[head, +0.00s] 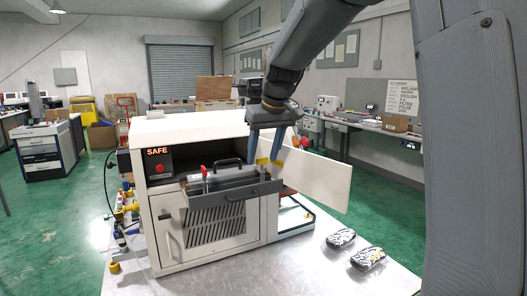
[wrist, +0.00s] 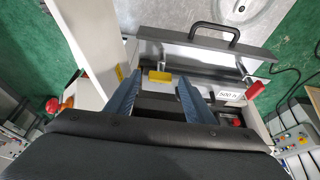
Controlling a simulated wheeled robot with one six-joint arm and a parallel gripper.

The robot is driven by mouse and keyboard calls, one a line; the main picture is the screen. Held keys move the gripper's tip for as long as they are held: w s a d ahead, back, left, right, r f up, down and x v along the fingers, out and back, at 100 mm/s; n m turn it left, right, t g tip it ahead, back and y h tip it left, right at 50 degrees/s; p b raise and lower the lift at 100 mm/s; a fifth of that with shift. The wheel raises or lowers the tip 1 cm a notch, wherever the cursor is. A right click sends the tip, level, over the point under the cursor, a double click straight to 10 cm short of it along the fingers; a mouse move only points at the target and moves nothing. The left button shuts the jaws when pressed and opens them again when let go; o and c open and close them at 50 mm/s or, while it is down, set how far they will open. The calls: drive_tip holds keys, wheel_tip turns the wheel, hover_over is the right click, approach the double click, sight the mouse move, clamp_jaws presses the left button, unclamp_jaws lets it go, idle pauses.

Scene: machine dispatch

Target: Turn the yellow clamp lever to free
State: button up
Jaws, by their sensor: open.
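The yellow clamp lever (wrist: 160,77) shows in the wrist view as a small yellow block at the edge of the grey fixture, framed by my two blue fingers. In the head view a yellow piece (head: 262,161) shows at the fixture's right end, by my fingertips. My gripper (head: 264,156) reaches down from above, open and empty; it also shows in the wrist view (wrist: 157,68). I cannot tell whether a finger touches the lever. A red lever (head: 204,172) stands at the fixture's other end; it also shows in the wrist view (wrist: 256,89).
The grey fixture (head: 232,193) with a black handle sits at the front of the white machine (head: 190,133), whose display reads SAFE. An open white door panel (head: 318,181) stands to the right. Two patterned parts (head: 341,239) lie on the metal table (head: 300,271), which is otherwise clear there.

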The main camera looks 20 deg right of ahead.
drive_tip(key=c, duration=1)
drive_tip(key=shift+c, duration=0.2)
drive_tip(key=shift+n, duration=0.3)
drive_tip(key=n+y, duration=0.1)
drive_tip(key=n, duration=0.1)
drive_tip(key=n+y+b, duration=0.1)
drive_tip(key=n, duration=0.1)
drive_tip(key=shift+w+d+f+g, duration=0.1)
drive_tip(key=shift+w+d+g, duration=0.1)
drive_tip(key=shift+g, duration=0.1)
drive_tip(key=n+g+y+b, duration=0.1)
drive_tip(key=n, duration=0.4)
drive_tip(key=shift+w, duration=0.1)
drive_tip(key=n+g, duration=0.1)
drive_tip(key=n, duration=0.1)
drive_tip(key=n+g, duration=0.1)
drive_tip(key=n, duration=0.1)
drive_tip(key=shift+w+d+y, duration=0.1)
drive_tip(key=shift+y, duration=0.3)
drive_tip(key=shift+w+n+g+p, duration=0.1)
drive_tip(key=shift+n+g+p, duration=0.5)
drive_tip(key=shift+n, duration=1.5)
drive_tip(key=shift+g, duration=0.3)
